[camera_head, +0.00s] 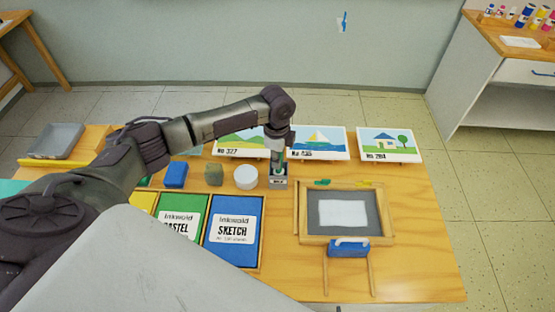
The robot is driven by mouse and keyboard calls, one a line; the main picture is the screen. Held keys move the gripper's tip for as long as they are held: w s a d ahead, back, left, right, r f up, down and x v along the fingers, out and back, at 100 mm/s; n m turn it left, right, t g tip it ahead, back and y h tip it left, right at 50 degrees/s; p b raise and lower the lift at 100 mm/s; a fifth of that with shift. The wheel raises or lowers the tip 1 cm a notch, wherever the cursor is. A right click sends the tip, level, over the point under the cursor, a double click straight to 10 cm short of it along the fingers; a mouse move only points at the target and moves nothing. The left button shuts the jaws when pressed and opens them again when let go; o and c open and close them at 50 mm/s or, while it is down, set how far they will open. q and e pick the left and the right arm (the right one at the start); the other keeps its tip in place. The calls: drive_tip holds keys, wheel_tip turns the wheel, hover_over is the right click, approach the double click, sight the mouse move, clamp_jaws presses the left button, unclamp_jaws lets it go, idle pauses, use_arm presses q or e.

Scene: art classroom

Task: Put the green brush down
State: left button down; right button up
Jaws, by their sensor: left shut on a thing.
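My left arm reaches in from the left, and its gripper (277,152) points down over the table. It is shut on the green brush (280,168), of which only a small green part shows below the fingers. The brush is upright, with its lower end at a small grey labelled holder (278,183). I cannot tell whether the brush rests on the holder's bottom. My right gripper is not in view.
The wooden table (420,260) holds picture cards (391,145) behind the gripper. A white round pot (246,177), a blue block (175,174) and a blue sketch pad (232,252) lie left. A wooden framed tray (297,210) stands right. Bare tabletop lies further right.

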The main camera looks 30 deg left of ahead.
use_arm(q)
drive_tip(key=shift+f, duration=0.7)
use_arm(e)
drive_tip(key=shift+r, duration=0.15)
use_arm(q)
drive_tip(key=c, duration=1.1)
unclamp_jaws()
drive_tip(key=shift+f, duration=0.15)
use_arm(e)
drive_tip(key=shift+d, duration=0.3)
use_arm(q)
drive_tip(key=shift+o, duration=0.2)
drive_tip(key=shift+r, duration=0.55)
wheel_tip(320, 180, up, 10)
drive_tip(key=shift+r+b, duration=0.25)
drive_tip(key=shift+b, duration=0.95)
drive_tip(key=shift+r, duration=0.4)
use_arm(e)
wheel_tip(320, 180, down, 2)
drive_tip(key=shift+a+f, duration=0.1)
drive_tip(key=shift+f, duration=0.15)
